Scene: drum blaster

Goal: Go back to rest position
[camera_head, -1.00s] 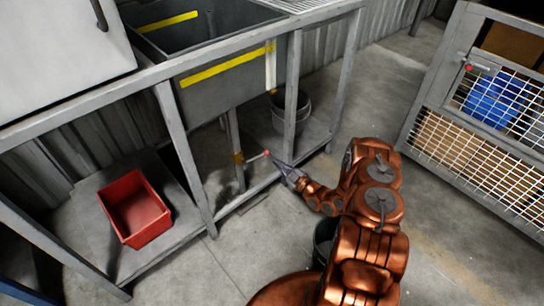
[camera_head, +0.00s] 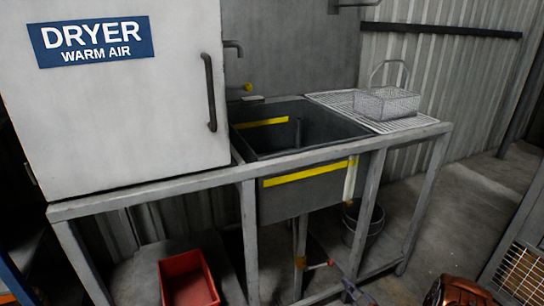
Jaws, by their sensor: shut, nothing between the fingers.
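My gripper (camera_head: 350,287) shows at the bottom edge under the sink bench, as a thin grey tip. It is shut and empty. It points up and left toward a small lever with a red end (camera_head: 329,264) on the pipe below the sink; I see a small gap between them. Part of my copper-coloured arm shows at the bottom right. The rest of the arm is out of frame.
A sink (camera_head: 300,207) with yellow stripes is set in a grey metal bench. A dryer (camera_head: 115,110) stands left, and a wire basket (camera_head: 386,104) sits on the drain rack. Below are a red bin (camera_head: 187,280) and a bucket (camera_head: 362,226). A mesh cage (camera_head: 522,272) stands right.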

